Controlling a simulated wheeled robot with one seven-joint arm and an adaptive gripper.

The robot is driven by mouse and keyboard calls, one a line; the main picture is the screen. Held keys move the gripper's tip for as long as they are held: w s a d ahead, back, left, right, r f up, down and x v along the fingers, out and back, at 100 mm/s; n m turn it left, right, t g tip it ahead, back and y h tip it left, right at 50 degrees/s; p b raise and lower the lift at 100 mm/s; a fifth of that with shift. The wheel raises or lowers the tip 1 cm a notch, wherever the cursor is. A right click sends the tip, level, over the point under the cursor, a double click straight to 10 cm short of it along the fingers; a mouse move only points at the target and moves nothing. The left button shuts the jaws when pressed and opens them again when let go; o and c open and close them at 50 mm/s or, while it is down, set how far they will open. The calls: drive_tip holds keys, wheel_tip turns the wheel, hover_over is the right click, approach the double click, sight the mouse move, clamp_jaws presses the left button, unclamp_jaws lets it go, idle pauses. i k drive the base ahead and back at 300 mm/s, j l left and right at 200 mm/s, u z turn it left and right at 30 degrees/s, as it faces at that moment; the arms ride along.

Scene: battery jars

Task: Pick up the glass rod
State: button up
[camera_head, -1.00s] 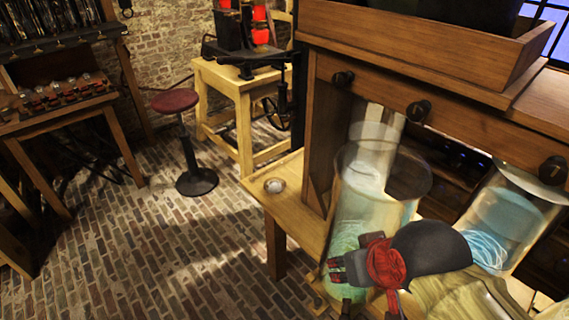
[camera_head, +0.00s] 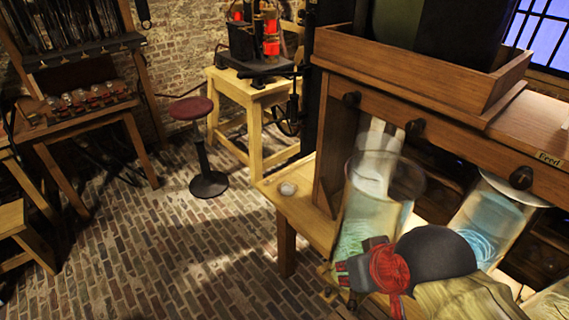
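I cannot pick out a glass rod in this view. A tall clear glass jar (camera_head: 408,180) stands on the wooden bench at the right, with pale liquid and a greenish coil low inside. A second glass jar (camera_head: 490,215) stands or leans further right, with bluish liquid and a pale coil. A dark rounded thing (camera_head: 437,252) with a red coil of wire (camera_head: 387,268) covers the foot of the first jar.
The wooden bench (camera_head: 262,187) carries a small round glass dish (camera_head: 288,189) at its left corner. A drawer front with dark knobs overhangs the jars. A red-topped stool (camera_head: 191,108) stands on the brick floor. The floor at the middle left is clear.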

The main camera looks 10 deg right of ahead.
sight(267, 183)
drive_tip(key=i+j, duration=1.65)
drive_tip(key=i+j+z, duration=0.15)
drive_tip(key=z, duration=0.3)
drive_tip(key=i+j+z, duration=0.1)
drive_tip(key=z, duration=0.35)
drive_tip(key=j+z, duration=0.3)
drive_tip(key=z, duration=0.2)
